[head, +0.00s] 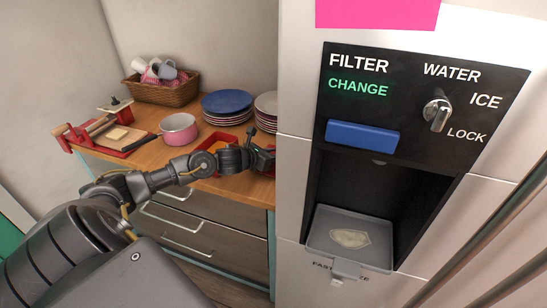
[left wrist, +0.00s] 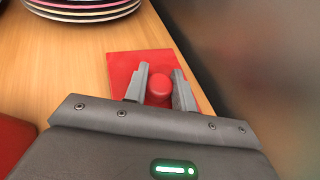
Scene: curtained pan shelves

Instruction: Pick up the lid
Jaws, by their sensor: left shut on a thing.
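The lid (left wrist: 124,65) is a flat red square with a round red knob (left wrist: 159,88) in the left wrist view. My left gripper (left wrist: 159,71) has its two fingers shut on the knob, one on each side. I cannot tell whether the lid rests on the wooden counter or is just above it. In the head view my left gripper (head: 265,157) is at the right end of the counter, close to the fridge's edge, and the lid is mostly hidden there. My right gripper is in neither view.
The fridge (head: 292,190) stands close on the right. On the wooden counter (head: 150,172) are a pink pot (head: 178,129), stacked plates (head: 227,103), a red tray (head: 210,142) beside my arm, a wicker basket of cups (head: 160,91) and a cutting board (head: 120,139).

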